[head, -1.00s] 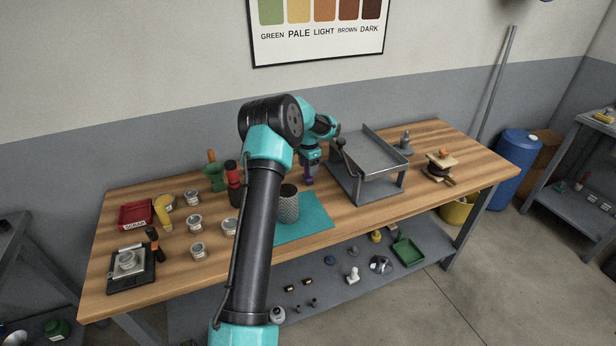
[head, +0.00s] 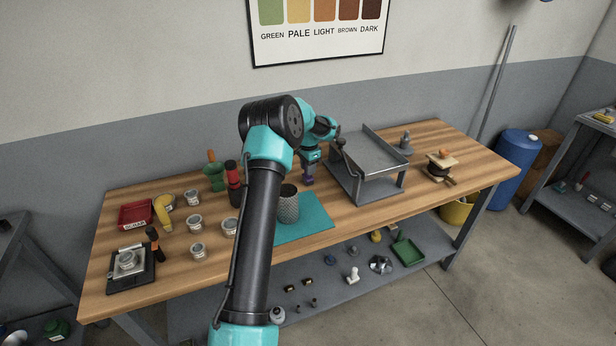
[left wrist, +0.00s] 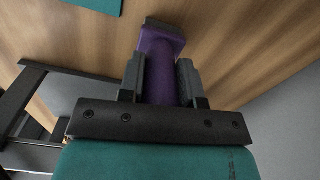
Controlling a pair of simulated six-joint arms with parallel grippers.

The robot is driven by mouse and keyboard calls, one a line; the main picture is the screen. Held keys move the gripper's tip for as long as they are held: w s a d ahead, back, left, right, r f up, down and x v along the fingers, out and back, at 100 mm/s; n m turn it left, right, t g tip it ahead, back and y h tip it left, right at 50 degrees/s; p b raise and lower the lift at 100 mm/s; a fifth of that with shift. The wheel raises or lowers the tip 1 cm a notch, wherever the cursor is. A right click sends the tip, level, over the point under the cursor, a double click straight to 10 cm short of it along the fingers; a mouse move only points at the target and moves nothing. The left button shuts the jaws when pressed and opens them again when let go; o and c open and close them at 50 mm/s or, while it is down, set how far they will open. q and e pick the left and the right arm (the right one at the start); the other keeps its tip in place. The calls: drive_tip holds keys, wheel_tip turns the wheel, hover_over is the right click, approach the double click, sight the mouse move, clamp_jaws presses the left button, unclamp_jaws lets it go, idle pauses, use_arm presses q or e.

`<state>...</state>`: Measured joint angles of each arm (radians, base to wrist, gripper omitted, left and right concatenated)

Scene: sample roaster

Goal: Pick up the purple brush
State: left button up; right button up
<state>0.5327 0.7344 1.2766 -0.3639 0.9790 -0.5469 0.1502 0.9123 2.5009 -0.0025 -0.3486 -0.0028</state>
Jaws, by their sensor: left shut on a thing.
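The purple brush (left wrist: 162,66) is between the two fingers of my left gripper (left wrist: 160,80) in the left wrist view, with its dark end pointing away from the gripper. In the head view the left gripper (head: 309,166) is over the wooden table, between the teal mat and the grey metal stand. The purple brush (head: 308,178) shows there as a small patch below the fingers. The gripper is shut on it. I cannot tell whether the brush's lower end touches the table. My right gripper is not in view.
The teal mat (head: 310,226) holds a grey perforated cylinder (head: 288,207). The grey metal stand (head: 372,160) is close on the right. A red and black bottle (head: 233,184), a green mortar (head: 214,176), several tins and a red tray (head: 136,214) are on the left.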

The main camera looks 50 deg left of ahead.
use_arm(q)
drive_tip(key=shift+c, duration=1.4)
drive_tip(key=shift+r, duration=0.2)
drive_tip(key=shift+r, duration=1.5)
drive_tip(key=shift+s+d+r, duration=0.15)
drive_tip(key=s+d+r, duration=0.1)
drive_tip(key=s+d, duration=0.9)
drive_tip(key=d, duration=0.1)
drive_tip(key=shift+s+d+r, duration=0.15)
drive_tip(key=shift+d+r, duration=0.05)
drive_tip(key=shift+d, duration=0.15)
